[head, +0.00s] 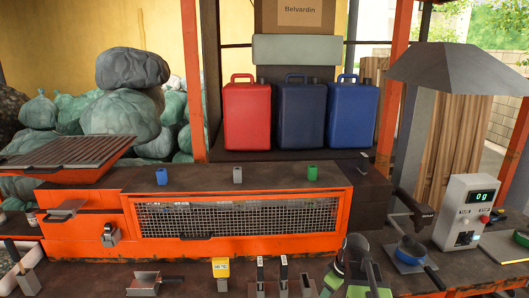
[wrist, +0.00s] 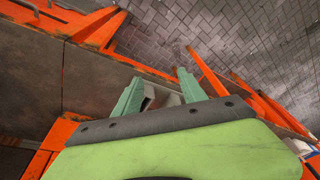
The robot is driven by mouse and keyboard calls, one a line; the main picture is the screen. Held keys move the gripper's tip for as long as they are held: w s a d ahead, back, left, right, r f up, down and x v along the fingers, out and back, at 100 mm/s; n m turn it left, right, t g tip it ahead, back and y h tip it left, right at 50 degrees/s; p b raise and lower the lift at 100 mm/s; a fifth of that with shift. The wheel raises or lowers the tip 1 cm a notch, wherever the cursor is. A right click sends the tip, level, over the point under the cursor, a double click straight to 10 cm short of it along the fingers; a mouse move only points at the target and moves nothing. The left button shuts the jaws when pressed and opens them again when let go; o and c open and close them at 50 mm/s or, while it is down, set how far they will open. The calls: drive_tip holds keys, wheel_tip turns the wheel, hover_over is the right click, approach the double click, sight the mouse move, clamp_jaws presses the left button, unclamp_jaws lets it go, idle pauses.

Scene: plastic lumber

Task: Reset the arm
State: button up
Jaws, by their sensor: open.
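Beyond the fingers are a grey block-paved floor (wrist: 190,30) and orange frame bars (wrist: 205,72). In the head view, a green and dark grey part of my arm shows at the bottom, right of centre, in front of the bench. The fingertips cannot be made out clearly there.
An orange bench unit (head: 85,228) with a mesh front (head: 240,219) spans the left and middle. Red (head: 247,117), dark blue (head: 299,117) and blue (head: 352,117) canisters stand behind it. A scale display box (head: 465,210) and a blue pan (head: 411,248) are at right.

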drive_tip(key=s+a+f+m+g+h, duration=0.1)
drive_tip(key=s+a+f+m+h, duration=0.1)
drive_tip(key=s+a+m, duration=0.4)
drive_tip(key=a+m, duration=0.2)
drive_tip(key=a, duration=0.1)
drive_tip(key=shift+g+b, duration=0.3)
drive_tip(key=shift+b, duration=0.1)
